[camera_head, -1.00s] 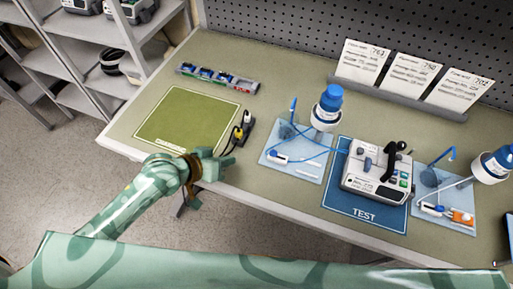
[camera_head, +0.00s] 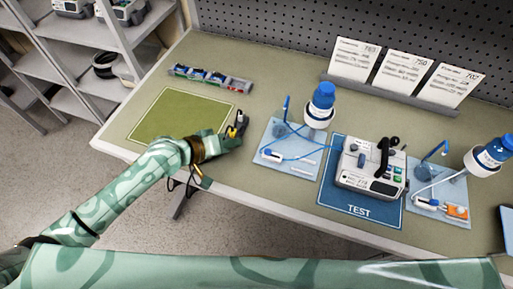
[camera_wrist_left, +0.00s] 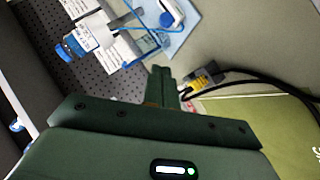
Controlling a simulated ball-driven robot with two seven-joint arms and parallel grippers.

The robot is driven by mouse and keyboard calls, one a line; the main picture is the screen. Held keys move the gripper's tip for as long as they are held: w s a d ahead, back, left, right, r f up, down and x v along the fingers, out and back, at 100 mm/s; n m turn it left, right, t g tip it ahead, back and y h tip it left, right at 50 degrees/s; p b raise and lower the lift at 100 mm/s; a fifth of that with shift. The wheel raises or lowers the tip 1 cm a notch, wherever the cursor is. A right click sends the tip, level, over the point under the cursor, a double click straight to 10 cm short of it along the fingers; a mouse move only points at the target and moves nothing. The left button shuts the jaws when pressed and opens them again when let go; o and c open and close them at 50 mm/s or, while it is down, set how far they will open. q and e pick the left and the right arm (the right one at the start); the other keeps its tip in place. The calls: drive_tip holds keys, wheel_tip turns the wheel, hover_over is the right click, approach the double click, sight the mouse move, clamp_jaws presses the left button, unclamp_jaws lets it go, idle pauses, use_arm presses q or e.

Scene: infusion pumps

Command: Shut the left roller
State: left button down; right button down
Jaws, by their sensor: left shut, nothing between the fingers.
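The left roller, a small white and blue clamp (camera_head: 272,156), lies at the lower left of the left light-blue tray (camera_head: 296,166). Blue tubing runs from it towards a blue-capped bottle (camera_head: 320,105) at the back of that tray. My left gripper (camera_head: 238,141) is shut and empty, over the table to the left of the tray and apart from the roller. In the left wrist view its closed fingers (camera_wrist_left: 161,82) point up the picture, and the roller (camera_wrist_left: 168,18) shows beyond them, near the top edge. My right gripper is not in view.
A black and yellow plug (camera_head: 239,121) with dark cables stands close beside my left gripper. A green mat (camera_head: 180,115) lies to the left. A pump (camera_head: 370,168) stands on the blue TEST mat (camera_head: 358,209); another tray (camera_head: 455,190) is further right. Bare tabletop separates gripper and left tray.

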sight(268, 152)
use_arm(q)
drive_tip(key=b+x, duration=0.1)
drive_tip(key=x, duration=0.5)
drive_tip(key=shift+s+d+f+b, duration=0.15)
drive_tip(key=shift+s+d+f, duration=0.15)
drive_tip(key=shift+d+f, duration=0.35)
drive_tip(key=shift+s+d+f+b, duration=0.15)
drive_tip(key=shift+s+d+f, duration=0.1)
drive_tip(key=shift+d+f, duration=0.4)
drive_tip(key=shift+a, duration=0.1)
